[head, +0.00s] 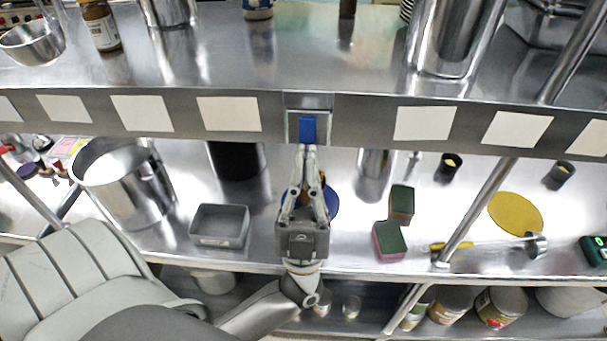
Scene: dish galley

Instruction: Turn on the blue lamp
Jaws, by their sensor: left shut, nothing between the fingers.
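A small blue switch or lamp (307,129) sits in a square metal plate on the front edge of the upper steel shelf. I cannot tell whether it is lit. My left gripper (307,150) is shut and empty, pointing away from me at the blue piece. Its fingertips are at the lower edge of the blue piece, and they seem to touch it or nearly so. My right gripper is not in view.
White labels (229,114) line the shelf edge (360,115). On the lower counter are a steel pot (125,185), a grey tray (220,238), sponges (389,240) and a yellow plate (515,213). A slanted metal post (478,212) stands right of my gripper.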

